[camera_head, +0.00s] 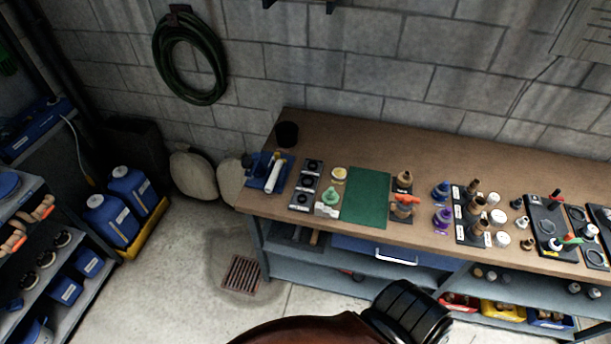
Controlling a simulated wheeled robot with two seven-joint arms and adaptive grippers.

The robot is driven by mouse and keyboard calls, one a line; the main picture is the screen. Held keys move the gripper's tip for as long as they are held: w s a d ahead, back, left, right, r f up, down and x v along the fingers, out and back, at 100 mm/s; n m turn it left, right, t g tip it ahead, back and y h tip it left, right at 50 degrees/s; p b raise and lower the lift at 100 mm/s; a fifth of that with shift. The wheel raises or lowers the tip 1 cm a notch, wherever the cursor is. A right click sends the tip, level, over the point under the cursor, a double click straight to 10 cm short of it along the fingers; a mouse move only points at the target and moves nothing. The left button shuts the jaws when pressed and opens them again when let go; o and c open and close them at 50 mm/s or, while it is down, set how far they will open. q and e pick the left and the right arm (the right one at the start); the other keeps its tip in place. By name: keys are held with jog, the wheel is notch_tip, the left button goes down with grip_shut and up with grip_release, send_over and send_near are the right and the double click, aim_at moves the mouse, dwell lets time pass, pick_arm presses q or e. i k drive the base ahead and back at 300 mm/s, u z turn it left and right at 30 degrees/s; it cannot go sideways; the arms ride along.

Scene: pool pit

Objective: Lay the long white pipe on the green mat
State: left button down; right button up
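The long white pipe (273,174) rests on a blue holder (257,183) near the left end of the workbench, slightly tilted in the picture. The green mat (366,197) lies flat and bare on the bench to the right of it. Between them are a black strip with round dark parts and a few small fittings. Neither of my grippers shows in this view.
The brown workbench (400,148) stands against a block wall. A black cup (287,134) stands behind the pipe. An orange-handled valve (404,204) and several fittings stand right of the mat.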

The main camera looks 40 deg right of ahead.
aim_at(368, 195)
jog(key=z, duration=0.8)
jog(key=i, duration=0.4)
